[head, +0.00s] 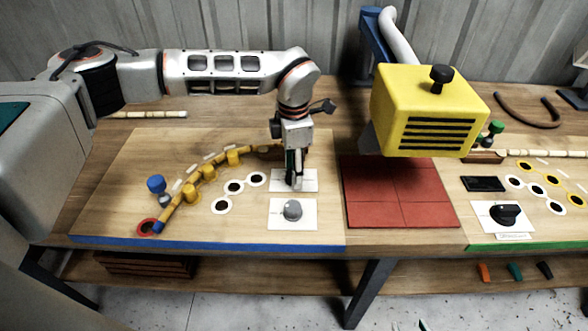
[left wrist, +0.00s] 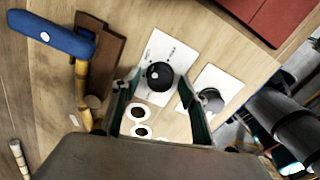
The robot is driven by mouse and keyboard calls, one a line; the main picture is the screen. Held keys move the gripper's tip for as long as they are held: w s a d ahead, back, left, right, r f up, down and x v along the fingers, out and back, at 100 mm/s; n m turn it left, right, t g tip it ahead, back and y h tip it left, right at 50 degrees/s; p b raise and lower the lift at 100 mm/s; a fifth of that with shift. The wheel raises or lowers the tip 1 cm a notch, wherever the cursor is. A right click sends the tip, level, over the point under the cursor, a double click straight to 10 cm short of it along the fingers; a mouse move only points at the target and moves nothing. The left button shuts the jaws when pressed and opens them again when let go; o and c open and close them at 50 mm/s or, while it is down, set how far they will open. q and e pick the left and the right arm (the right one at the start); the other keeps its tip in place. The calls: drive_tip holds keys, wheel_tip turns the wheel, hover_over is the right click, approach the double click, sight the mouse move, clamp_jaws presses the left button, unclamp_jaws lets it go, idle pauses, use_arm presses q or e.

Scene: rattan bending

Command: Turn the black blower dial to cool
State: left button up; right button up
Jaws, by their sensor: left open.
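A black dial (left wrist: 158,75) on a white plate shows in the left wrist view, between the fingertips of my left gripper (left wrist: 157,84). The gripper is open and empty; I cannot tell whether a finger touches the dial. In the head view my left gripper (head: 294,182) points down over the white plate (head: 311,181) and hides the dial there. The yellow blower (head: 422,108) hangs to the right, with a black knob (head: 441,74) on top. My right gripper is not clearly in view.
A grey dial (head: 292,210) sits on a plate just in front. A curved rattan pole (head: 182,198) with yellow clamps lies to the left. A red tiled mat (head: 400,208) lies right.

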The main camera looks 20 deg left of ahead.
use_arm(q)
drive_tip(key=shift+f, duration=0.3)
drive_tip(key=c, duration=1.1)
